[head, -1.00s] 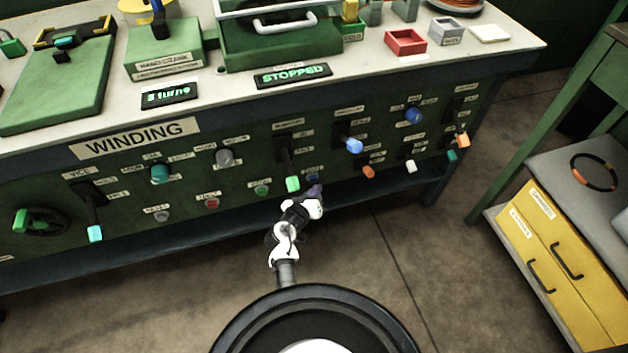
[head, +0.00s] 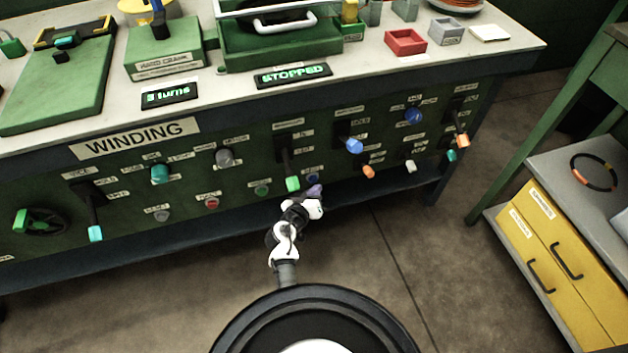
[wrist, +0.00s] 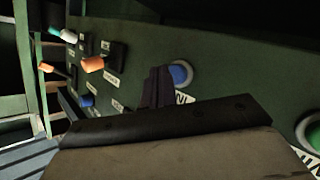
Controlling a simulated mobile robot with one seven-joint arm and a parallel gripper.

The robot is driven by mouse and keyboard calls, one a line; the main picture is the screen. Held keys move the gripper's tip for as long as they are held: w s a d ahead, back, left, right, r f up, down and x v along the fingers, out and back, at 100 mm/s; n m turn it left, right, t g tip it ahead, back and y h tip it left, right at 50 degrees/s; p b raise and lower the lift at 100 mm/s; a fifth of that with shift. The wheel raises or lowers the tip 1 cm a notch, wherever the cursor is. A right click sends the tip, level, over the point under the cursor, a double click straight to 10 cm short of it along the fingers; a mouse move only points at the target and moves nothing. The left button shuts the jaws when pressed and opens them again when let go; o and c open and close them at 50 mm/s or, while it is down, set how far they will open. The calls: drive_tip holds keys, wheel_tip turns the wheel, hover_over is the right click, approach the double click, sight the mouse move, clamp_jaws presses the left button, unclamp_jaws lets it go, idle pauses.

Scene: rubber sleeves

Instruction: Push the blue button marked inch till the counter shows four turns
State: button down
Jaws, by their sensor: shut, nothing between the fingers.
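The blue button (head: 313,178) sits low on the green front panel, just right of a lever with a green knob. In the wrist view the blue button (wrist: 180,73) shows inside a pale ring, with a partly hidden label beside it. My gripper (head: 314,190) is shut and empty, its tip right in front of the button. In the wrist view its dark fingers (wrist: 157,87) overlap the button's left edge; I cannot tell whether they touch it. The counter (head: 169,95) on the bench top appears to read "3 turns". The status display (head: 293,75) reads "STOPPED".
The green-knobbed lever (head: 292,183) hangs close to my gripper's left. A green button (head: 262,190), a red button (head: 212,203) and an orange knob (head: 368,172) are on the same panel. A yellow drawer cabinet (head: 555,262) stands right. The floor before the panel is clear.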

drive_tip(key=shift+w, duration=0.15)
drive_tip(key=shift+w+a+b, duration=0.15)
drive_tip(key=shift+w+b, duration=0.1)
drive_tip(key=shift+b, duration=0.15)
drive_tip(key=shift+w+a, duration=0.1)
drive_tip(key=shift+w, duration=0.2)
idle(0.6)
drive_tip(key=shift+s, duration=0.1)
drive_tip(key=shift+s+d, duration=0.25)
drive_tip(key=shift+s, duration=0.35)
drive_tip(key=s, duration=0.1)
drive_tip(key=s+d, duration=0.1)
drive_tip(key=s, duration=0.2)
drive_tip(key=shift+s+d, duration=0.25)
drive_tip(key=shift+s, duration=0.15)
idle(0.5)
